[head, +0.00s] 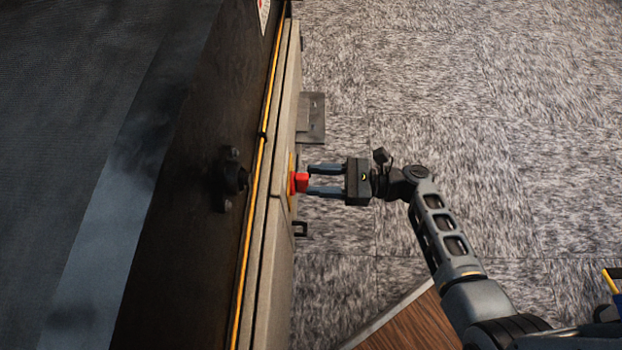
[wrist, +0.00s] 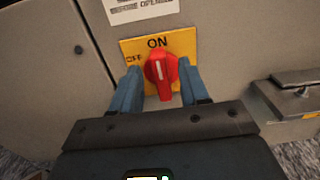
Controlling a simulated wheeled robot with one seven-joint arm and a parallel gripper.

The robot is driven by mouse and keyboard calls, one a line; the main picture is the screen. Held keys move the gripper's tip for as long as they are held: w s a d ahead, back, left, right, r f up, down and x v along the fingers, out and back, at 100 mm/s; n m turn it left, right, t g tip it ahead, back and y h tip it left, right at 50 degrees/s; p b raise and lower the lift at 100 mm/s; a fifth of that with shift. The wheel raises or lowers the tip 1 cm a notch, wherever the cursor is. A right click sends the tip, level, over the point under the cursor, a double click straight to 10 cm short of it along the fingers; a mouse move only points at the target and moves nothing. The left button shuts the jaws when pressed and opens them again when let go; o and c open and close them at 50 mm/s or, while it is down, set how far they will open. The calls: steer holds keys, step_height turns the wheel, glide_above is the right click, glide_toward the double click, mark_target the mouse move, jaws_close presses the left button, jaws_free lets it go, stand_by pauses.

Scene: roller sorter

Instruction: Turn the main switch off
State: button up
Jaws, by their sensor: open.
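The main switch is a red rotary knob (wrist: 161,72) on a yellow plate (wrist: 129,47) on a grey panel. In the wrist view its white line stands nearly upright and points at the word ON; smaller lettering at the plate's left is partly hidden by a finger. In the head view the red knob (head: 300,182) sticks out from the cabinet's right side. My gripper (wrist: 158,84) is open, with one blue-grey finger on each side of the knob. In the head view my gripper (head: 309,181) has its fingertips close to the knob. I cannot tell whether they touch it.
A metal box (wrist: 285,97) juts out right of the switch in the wrist view.

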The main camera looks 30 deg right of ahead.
steer(key=shift+x, duration=1.05)
jaws_close()
